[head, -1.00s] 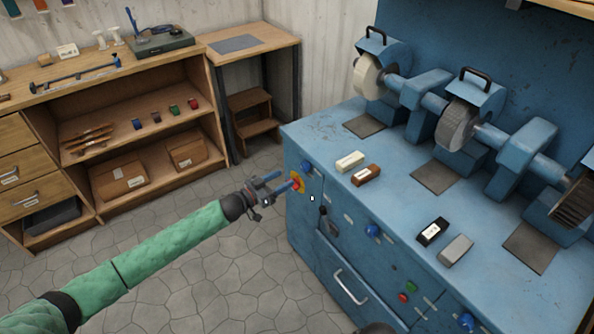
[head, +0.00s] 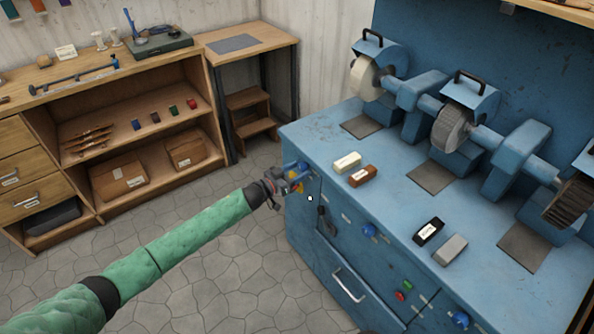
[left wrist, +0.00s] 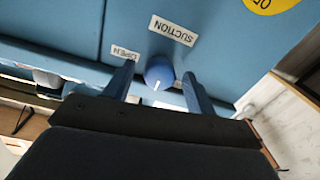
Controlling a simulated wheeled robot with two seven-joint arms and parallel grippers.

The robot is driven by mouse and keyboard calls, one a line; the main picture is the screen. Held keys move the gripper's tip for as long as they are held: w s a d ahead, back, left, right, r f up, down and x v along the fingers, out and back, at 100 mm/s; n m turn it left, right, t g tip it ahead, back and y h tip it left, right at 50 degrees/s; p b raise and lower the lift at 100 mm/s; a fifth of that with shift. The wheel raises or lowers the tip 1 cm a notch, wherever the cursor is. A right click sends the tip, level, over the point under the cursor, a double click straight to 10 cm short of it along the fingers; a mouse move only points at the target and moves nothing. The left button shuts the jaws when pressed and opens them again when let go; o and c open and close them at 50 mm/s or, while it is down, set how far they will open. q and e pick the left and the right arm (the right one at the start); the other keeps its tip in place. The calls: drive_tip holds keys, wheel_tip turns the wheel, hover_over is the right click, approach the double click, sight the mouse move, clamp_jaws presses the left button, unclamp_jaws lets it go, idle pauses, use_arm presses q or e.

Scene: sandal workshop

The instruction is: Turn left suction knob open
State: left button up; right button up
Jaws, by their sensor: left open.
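The left suction knob (left wrist: 159,70) is round and blue with a white pointer line, on the blue machine's front panel. In the left wrist view it sits between the two fingers of my open left gripper (left wrist: 159,91); I cannot tell whether they touch it. A white "SUCTION" label (left wrist: 172,30) and an "OPEN" label (left wrist: 123,53) are beside the knob. The pointer line is on the side away from the "SUCTION" label. In the head view my left gripper (head: 288,179) is at the panel's left end and partly hides the knob (head: 304,167). My right gripper is out of view.
A yellow disc (left wrist: 265,3) is close to the knob on the panel. A black lever (head: 322,211) and another blue knob (head: 370,230) are further right. Bars lie on the machine top (head: 395,195). The floor (head: 225,270) left of the machine is clear.

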use_arm(q)
drive_tip(key=c, duration=1)
